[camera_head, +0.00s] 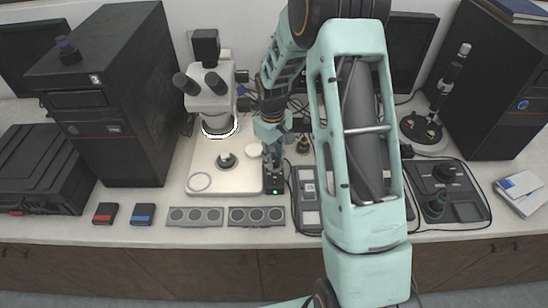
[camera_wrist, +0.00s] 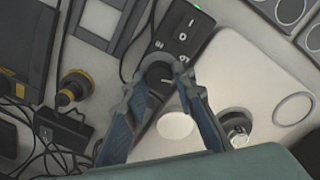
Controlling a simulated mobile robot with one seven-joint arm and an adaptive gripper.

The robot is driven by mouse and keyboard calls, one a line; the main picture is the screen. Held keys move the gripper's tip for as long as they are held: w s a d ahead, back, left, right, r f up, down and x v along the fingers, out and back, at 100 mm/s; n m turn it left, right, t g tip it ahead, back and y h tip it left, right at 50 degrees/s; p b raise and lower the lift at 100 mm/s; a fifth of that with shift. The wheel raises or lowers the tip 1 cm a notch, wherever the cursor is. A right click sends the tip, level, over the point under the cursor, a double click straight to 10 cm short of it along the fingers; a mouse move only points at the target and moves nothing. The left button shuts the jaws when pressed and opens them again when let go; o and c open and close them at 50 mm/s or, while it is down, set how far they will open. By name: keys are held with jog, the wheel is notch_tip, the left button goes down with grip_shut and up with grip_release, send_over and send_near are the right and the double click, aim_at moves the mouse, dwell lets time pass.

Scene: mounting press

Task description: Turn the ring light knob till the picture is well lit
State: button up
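The ring light control box is a narrow black box with a green light, in front of the arm in the head view (camera_head: 274,185) and at the upper middle in the wrist view (camera_wrist: 185,35). Its round dark knob (camera_wrist: 158,73) lies between my fingertips. My gripper (camera_wrist: 161,66) has one finger on each side of the knob and appears closed on it. In the head view my gripper (camera_head: 272,150) hides the knob. The ring light (camera_head: 220,131) glows white under the microscope head (camera_head: 208,95).
The white microscope base (camera_head: 225,180) is close beside the box on the left. Two grey trays with round wells (camera_head: 195,217) lie at the bench's front. Cables and a yellow-collared black part (camera_wrist: 75,85) lie near my gripper. A black tower (camera_head: 105,90) stands left.

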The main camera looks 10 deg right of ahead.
grip_shut()
jog(key=shift+m+b, duration=0.4)
jog(key=shift+m, duration=0.1)
jog(key=shift+f+m+b, duration=0.1)
jog(key=shift+m+b, duration=0.7)
jog(key=shift+m, duration=0.2)
jog(key=m+b, duration=0.1)
jog(key=m, duration=0.1)
jog(key=shift+m, duration=0.3)
jog(key=m+b, duration=0.2)
jog(key=m, duration=0.4)
jog(key=shift+m, duration=0.3)
jog(key=shift+w, duration=0.1)
jog(key=o, duration=0.6)
grip_release()
